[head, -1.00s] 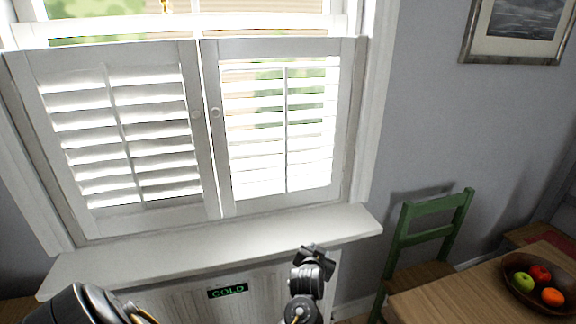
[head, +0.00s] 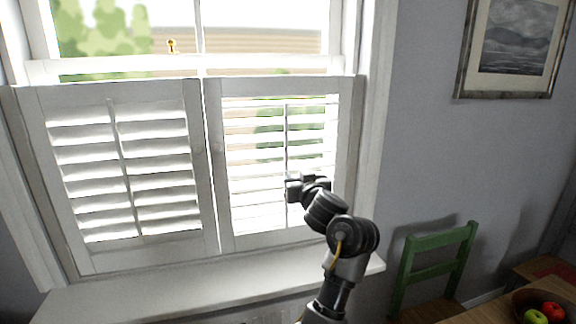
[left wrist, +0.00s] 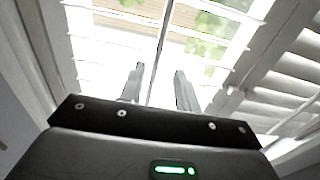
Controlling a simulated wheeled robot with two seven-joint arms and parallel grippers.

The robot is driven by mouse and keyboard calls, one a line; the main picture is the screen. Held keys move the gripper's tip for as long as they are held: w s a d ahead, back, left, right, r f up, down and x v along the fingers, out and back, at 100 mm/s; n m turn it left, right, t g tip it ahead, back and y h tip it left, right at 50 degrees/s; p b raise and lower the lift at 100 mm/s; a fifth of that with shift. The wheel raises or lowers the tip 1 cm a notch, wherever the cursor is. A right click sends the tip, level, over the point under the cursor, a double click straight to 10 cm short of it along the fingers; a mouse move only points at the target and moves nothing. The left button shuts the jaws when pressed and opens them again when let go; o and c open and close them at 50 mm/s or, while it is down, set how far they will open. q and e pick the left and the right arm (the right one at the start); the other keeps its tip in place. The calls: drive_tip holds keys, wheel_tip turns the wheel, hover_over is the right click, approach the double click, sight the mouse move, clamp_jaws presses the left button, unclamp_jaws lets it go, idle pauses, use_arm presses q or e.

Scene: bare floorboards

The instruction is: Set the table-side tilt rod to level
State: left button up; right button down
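The table-side tilt rod (head: 286,128) is a thin upright bar on the right shutter panel (head: 347,130), the one nearer the table. Green and brown from outdoors show between this panel's pale slats. My left gripper (head: 292,188) is up in front of this panel, at the rod's lower part, and hides some of it. In the left wrist view the rod (left wrist: 161,45) runs down between the two spread fingers (left wrist: 158,82). The gap is open, with space on both sides of the rod; I cannot tell whether either finger touches it. My right gripper is out of view.
The left shutter panel (head: 194,150) has its own tilt rod (head: 121,150) and tilted slats. A white sill (head: 200,285) juts out below.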

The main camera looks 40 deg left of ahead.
sight(287, 163)
use_arm(q)
drive_tip(key=p+x, duration=0.1)
drive_tip(key=x, duration=0.7)
drive_tip(key=shift+w+a+p, duration=0.15)
drive_tip(key=shift+a+p, duration=0.25)
drive_tip(key=shift+w+a+f, duration=0.1)
drive_tip(key=shift+w+a, duration=0.25)
drive_tip(key=shift+a, duration=0.1)
clamp_jaws()
drive_tip(key=shift+r+p, duration=0.35)
drive_tip(key=shift+p, duration=0.55)
drive_tip(key=shift+f, duration=0.1)
unclamp_jaws()
